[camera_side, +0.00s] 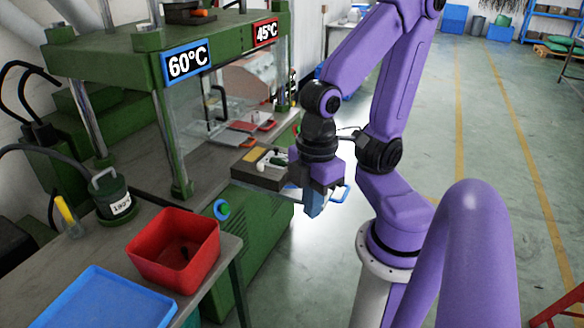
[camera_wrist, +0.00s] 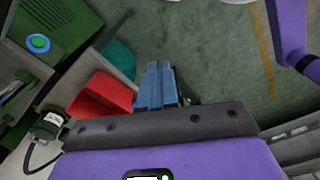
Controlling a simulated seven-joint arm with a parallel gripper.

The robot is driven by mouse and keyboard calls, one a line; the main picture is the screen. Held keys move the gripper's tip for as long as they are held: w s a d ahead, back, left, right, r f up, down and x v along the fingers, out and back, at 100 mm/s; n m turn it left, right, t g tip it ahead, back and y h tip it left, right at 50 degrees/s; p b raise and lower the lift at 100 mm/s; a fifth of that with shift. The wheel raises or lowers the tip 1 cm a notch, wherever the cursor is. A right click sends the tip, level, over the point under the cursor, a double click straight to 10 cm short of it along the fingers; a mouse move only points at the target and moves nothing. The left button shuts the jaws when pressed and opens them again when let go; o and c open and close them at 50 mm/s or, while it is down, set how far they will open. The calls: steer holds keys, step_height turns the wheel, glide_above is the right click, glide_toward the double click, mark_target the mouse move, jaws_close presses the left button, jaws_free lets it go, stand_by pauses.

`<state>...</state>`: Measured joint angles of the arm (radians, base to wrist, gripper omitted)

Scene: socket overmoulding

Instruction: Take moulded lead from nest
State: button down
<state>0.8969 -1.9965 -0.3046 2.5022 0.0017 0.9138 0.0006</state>
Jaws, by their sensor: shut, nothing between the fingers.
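My gripper (camera_side: 314,206) points down in front of the green press, just right of a dark block on the press's front ledge. Its blue fingers are together with nothing between them; they also show closed in the wrist view (camera_wrist: 158,68). The dark block (camera_side: 246,171), which looks like the nest, carries a yellowish piece (camera_side: 255,156) and small dark and pale parts beside it. My wrist hides its right end. I cannot make out which of these parts is the moulded lead, and the wrist view does not show the block.
The press has 60°C (camera_side: 187,63) and 45°C (camera_side: 266,32) signs and upright posts. A red bin (camera_side: 150,262) with something dark inside and a blue tray (camera_side: 92,312) stand on the front-left bench, near a green pot (camera_side: 113,198). Open floor lies to the right.

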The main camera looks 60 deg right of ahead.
steer(key=c, duration=1.8)
jaws_free()
steer(key=o, duration=1)
